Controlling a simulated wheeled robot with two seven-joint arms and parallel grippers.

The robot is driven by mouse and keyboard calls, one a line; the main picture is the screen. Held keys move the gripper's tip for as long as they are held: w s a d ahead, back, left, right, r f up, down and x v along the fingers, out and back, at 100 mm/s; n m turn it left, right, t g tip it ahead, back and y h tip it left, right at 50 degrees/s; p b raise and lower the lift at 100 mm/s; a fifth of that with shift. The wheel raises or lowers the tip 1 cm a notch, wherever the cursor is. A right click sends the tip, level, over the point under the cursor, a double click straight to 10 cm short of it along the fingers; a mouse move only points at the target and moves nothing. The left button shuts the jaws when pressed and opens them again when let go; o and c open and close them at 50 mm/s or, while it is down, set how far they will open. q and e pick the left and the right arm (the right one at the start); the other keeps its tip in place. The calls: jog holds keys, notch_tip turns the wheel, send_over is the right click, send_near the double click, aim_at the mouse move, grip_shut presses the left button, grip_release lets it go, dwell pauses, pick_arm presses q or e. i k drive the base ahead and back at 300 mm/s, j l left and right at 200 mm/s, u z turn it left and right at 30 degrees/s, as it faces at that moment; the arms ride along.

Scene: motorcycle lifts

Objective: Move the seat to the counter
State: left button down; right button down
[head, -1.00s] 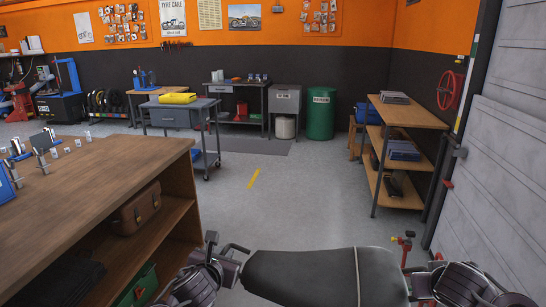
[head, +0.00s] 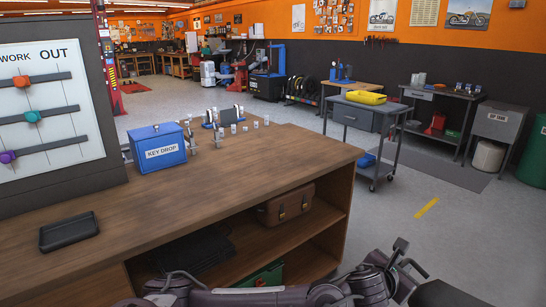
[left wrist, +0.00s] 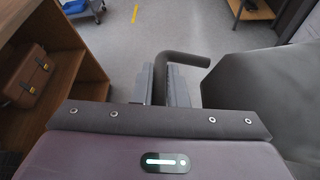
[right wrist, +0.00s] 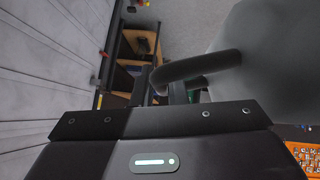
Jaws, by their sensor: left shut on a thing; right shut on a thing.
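The dark padded seat (head: 434,294) shows only in part at the lower right edge of the head view. It also shows at the right of the left wrist view (left wrist: 262,85) and of the right wrist view (right wrist: 280,75). My left gripper (head: 398,258) is shut on a dark bent handle at the seat's side, clear in the left wrist view (left wrist: 186,58). My right gripper (right wrist: 178,92) is shut on a similar handle (right wrist: 200,68) and is outside the head view. The wooden counter (head: 230,185) stands left of the seat.
On the counter are a blue key drop box (head: 158,146), a black tray (head: 69,231), a key board (head: 45,105) and several small metal parts. Its front middle is bare. A brown bag (head: 286,205) sits on the shelf below. A grey cart (head: 372,118) stands beyond on open floor.

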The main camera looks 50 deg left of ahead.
aim_at(234, 167)
jog(key=i+u, duration=0.1)
jog(key=i, duration=0.8)
jog(key=i+l, duration=0.2)
jog(key=i, duration=0.75)
jog(key=u, duration=2.5)
jog(key=i+u, duration=0.2)
jog(key=i, duration=0.2)
jog(key=i+l+u, duration=0.2)
jog(key=i, duration=0.15)
jog(key=i+l, duration=0.1)
jog(key=i, duration=0.3)
jog(key=i+l, duration=0.1)
jog(key=i, duration=0.3)
